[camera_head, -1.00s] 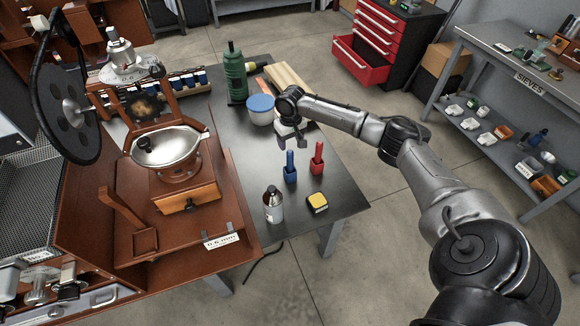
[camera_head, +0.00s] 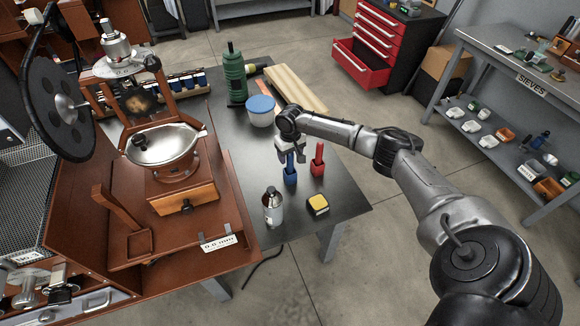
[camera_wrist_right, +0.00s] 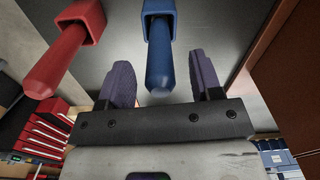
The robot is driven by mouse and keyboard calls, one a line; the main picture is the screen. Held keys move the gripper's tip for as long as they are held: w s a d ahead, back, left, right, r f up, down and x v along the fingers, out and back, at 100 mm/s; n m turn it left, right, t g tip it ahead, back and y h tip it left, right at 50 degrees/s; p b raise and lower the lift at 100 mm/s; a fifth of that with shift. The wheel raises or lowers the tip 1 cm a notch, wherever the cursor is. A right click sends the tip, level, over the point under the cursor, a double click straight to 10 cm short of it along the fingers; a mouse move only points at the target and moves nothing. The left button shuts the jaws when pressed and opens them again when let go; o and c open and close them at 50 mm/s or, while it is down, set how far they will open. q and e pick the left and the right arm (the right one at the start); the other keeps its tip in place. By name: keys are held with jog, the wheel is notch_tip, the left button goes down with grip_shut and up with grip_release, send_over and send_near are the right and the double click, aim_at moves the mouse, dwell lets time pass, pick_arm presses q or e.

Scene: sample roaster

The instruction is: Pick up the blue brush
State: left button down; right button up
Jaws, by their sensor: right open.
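The blue brush (camera_head: 290,176) stands upright on the dark table, its handle up. In the right wrist view the blue brush (camera_wrist_right: 160,52) has its handle end between my right gripper's two fingers, with a gap on both sides. My right gripper (camera_head: 291,157) is open and hangs over the brush, its fingers near the top of the handle. The gripper also shows in the wrist view (camera_wrist_right: 163,86). My left gripper is not in view.
A red brush (camera_head: 318,160) stands close to the right of the blue one. A bottle (camera_head: 273,207) and a yellow-topped block (camera_head: 318,204) stand in front. A blue-lidded tub (camera_head: 261,112) is behind. The wooden roaster station (camera_head: 185,203) is at left.

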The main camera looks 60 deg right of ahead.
jog(key=c, duration=1)
